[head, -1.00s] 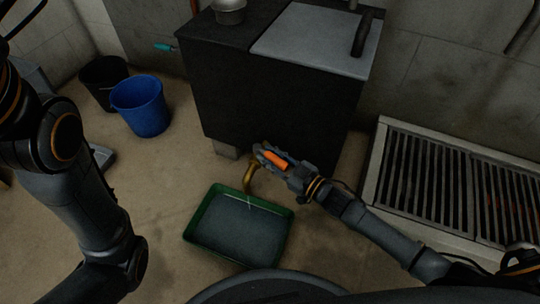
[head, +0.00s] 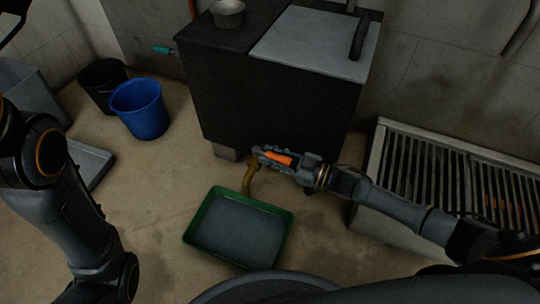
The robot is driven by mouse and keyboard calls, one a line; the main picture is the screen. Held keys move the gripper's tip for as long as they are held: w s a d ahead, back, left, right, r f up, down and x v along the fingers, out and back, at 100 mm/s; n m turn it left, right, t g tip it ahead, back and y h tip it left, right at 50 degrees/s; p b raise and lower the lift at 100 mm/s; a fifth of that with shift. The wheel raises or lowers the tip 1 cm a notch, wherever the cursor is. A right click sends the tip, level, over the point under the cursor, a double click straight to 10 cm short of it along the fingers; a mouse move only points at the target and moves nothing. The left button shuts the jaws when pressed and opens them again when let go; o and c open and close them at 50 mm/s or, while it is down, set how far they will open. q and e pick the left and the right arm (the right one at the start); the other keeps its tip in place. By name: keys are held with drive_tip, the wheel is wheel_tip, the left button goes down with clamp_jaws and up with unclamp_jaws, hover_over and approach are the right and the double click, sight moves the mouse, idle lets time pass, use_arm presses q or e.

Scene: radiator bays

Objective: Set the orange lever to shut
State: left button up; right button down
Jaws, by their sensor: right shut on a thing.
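The orange lever (head: 279,158) is between the fingers of my right gripper (head: 272,157), which is shut on it. It sits at the lower front of a dark cabinet, above a brass spout (head: 249,178) that curves down. The gripper hides the lever's pivot and part of the valve. A green tray (head: 202,220) with a grey-blue inside lies on the floor below the spout. No stream shows clearly at the spout now. My left arm is at the left; its gripper is not in view.
The dark cabinet (head: 270,95) with a grey lid stands behind the lever and carries a metal pot (head: 228,14). A blue bucket (head: 139,108) and a black bucket (head: 101,84) stand at the left. A slatted grate (head: 440,175) is at the right.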

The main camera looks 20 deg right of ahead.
drive_tip(key=c, duration=1.1)
unclamp_jaws()
drive_tip(key=shift+s+d, duration=0.15)
drive_tip(key=v, duration=1.1)
drive_tip(key=shift+s+d, duration=0.15)
drive_tip(key=shift+d, duration=0.05)
